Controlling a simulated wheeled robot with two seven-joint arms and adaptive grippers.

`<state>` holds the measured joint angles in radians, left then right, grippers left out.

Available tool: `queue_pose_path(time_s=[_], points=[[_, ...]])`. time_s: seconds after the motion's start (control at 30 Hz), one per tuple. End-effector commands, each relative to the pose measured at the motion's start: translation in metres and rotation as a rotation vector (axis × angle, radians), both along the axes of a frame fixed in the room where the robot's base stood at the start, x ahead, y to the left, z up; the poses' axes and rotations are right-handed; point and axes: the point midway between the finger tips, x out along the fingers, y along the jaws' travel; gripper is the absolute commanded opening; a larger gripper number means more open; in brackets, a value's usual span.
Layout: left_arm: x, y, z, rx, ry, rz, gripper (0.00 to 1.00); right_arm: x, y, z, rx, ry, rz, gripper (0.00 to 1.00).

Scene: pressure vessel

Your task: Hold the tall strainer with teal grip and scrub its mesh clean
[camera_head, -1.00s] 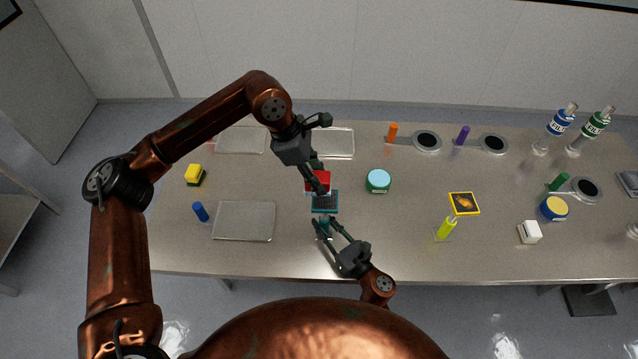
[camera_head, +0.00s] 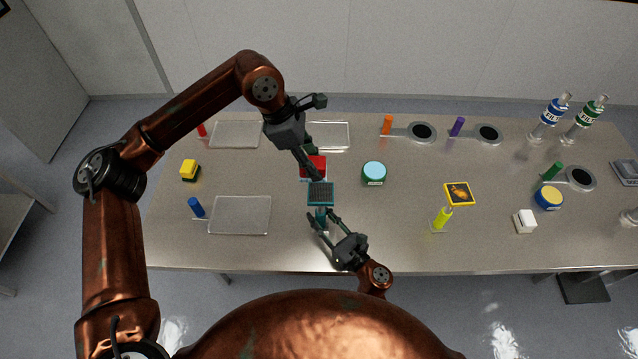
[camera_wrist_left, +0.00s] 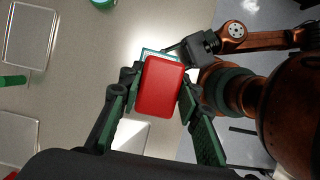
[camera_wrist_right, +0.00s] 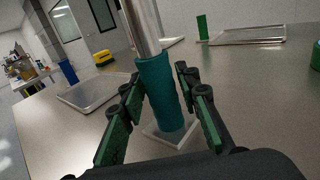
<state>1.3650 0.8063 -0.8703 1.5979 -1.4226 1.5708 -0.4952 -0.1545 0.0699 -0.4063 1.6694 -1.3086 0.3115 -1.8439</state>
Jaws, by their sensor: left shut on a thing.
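The tall strainer stands upright in the middle front of the table. Its square dark mesh in a teal frame (camera_head: 321,194) is at the top. Its teal grip (camera_wrist_right: 160,88) shows in the right wrist view, above a clear square base. My right gripper (camera_head: 322,214) has its fingers spread on either side of the grip, and looks apart from it in the head view. My left gripper (camera_head: 313,170) is shut on a red scrubbing block (camera_wrist_left: 158,86), held just behind the mesh in the head view. The block hides part of the teal frame in the left wrist view.
A yellow grip (camera_head: 442,218) and white block (camera_head: 524,221) stand at right.

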Motion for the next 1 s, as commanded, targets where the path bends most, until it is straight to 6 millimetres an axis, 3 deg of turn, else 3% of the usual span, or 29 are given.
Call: queue_pose_path(time_s=[0.17,0.53,1.0], points=[[0.0,0.0,0.0,0.0,0.0,0.0,0.05,0.0,0.0,0.0,0.0,0.0,0.0,0.43],[0.0,0.0,0.0,0.0,0.0,0.0,0.05,-0.006,-0.005,-0.001,0.0,0.001,-0.001,0.43],[0.0,0.0,0.0,0.0,0.0,0.0,0.05,-0.076,-0.06,-0.001,0.0,0.003,-0.002,0.43]])
